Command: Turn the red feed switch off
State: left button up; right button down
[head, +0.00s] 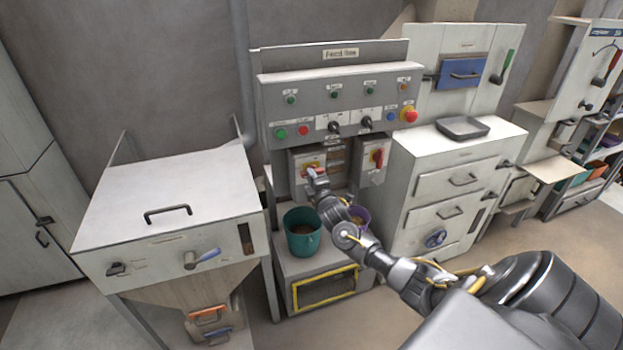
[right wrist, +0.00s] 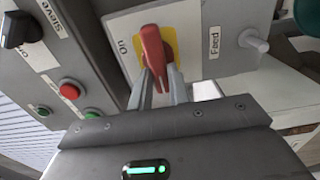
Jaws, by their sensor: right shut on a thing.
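The red feed switch (right wrist: 152,45) is a rotary handle on a yellow square plate, on a light panel labelled "Feed". An "On" label (right wrist: 122,46) stands beside the yellow plate in the right wrist view. My right gripper (right wrist: 162,88) is shut on the handle, one finger on each side of it. In the head view the switch's yellow plate (head: 311,165) shows on the left grey box under the control panel, and my right gripper (head: 315,176) partly covers the handle. My left gripper is not in view.
A second red switch (head: 377,157) is on the box to the right. A teal bucket (head: 301,240) stands below my right gripper, with a purple one partly hidden behind my arm. The control panel (head: 340,95) above carries buttons, knobs and a red emergency button (head: 410,115).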

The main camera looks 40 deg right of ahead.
jog(key=c, duration=1.3)
grip_release()
jog(key=b+v, duration=0.2)
jog(key=v, duration=0.8)
jog(key=shift+s+a, duration=0.2)
jog(key=shift+s, duration=0.15)
